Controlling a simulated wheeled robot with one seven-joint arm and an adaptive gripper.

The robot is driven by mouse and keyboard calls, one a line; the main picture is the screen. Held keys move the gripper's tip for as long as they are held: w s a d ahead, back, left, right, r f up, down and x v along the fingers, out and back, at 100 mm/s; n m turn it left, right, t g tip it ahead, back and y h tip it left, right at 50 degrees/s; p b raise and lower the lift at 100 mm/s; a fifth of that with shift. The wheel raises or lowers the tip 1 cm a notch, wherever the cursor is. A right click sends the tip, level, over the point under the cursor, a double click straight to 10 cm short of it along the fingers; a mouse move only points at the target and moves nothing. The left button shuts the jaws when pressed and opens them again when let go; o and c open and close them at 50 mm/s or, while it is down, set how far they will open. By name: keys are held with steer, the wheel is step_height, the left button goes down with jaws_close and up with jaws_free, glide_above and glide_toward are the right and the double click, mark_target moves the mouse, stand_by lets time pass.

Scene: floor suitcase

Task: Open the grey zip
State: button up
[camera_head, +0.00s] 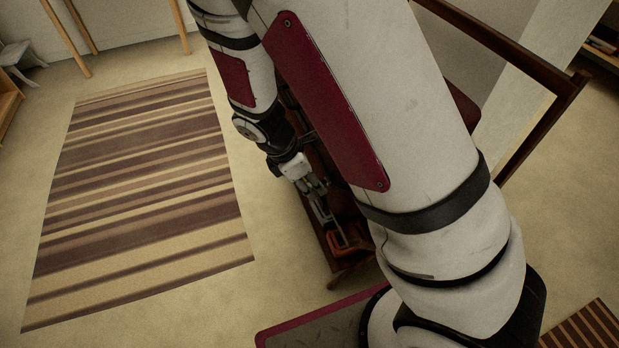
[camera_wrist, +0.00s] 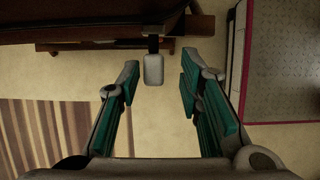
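The grey zip pull (camera_wrist: 153,69) is a small rounded light-grey tab in the wrist view. It hangs on a short dark strip from a dark brown body (camera_wrist: 90,22), which may be the suitcase; only part of it shows. My gripper (camera_wrist: 160,82) is open, with teal pads on both fingers. The tab lies between and slightly beyond the fingertips, nearer the left one, and no finger appears to touch it. In the head view my gripper (camera_head: 320,205) points down beside dark brown wood, and I cannot make out the zip there.
A striped rug (camera_head: 140,190) lies on the beige floor at left, with free floor around it. A dark wooden frame (camera_head: 540,120) stands at right. An orange-brown object (camera_head: 346,240) is close to my gripper. My arm hides much of the middle.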

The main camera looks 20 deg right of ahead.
steer(key=shift+w, duration=0.1)
steer(key=shift+a+r, duration=0.2)
steer(key=shift+r, duration=0.25)
steer(key=v, duration=1.1)
steer(key=shift+r, duration=0.1)
